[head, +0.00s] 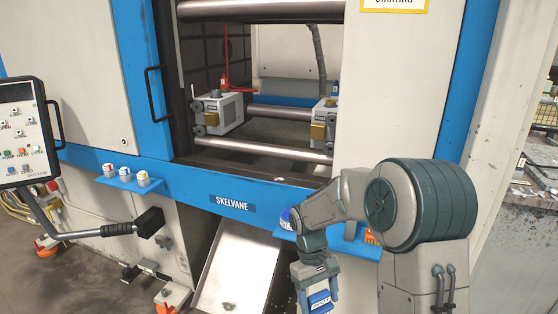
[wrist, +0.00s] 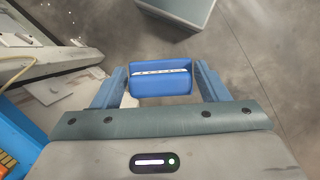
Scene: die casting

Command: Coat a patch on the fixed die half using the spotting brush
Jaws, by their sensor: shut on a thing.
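My gripper (wrist: 160,88) is shut on a blue block-shaped thing with a pale lettered strip, which I take to be the handle of the spotting brush (wrist: 160,84). In the head view the blue piece (head: 320,301) hangs low in front of the machine, and its lower end is cut off by the frame. I cannot see any bristles. Inside the machine opening stand two grey die blocks, one at left (head: 217,112) and one at right (head: 326,112), partly behind the door edge. I cannot tell which is the fixed half. My gripper is outside the opening, well below them.
Steel tie bars (head: 280,112) cross the opening. A blue ledge (head: 345,243) below it bears a blue-and-white pot (head: 286,218) and an orange thing (head: 371,238). A sloping metal chute (head: 238,270) is left of my gripper. A control panel (head: 25,130) stands far left.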

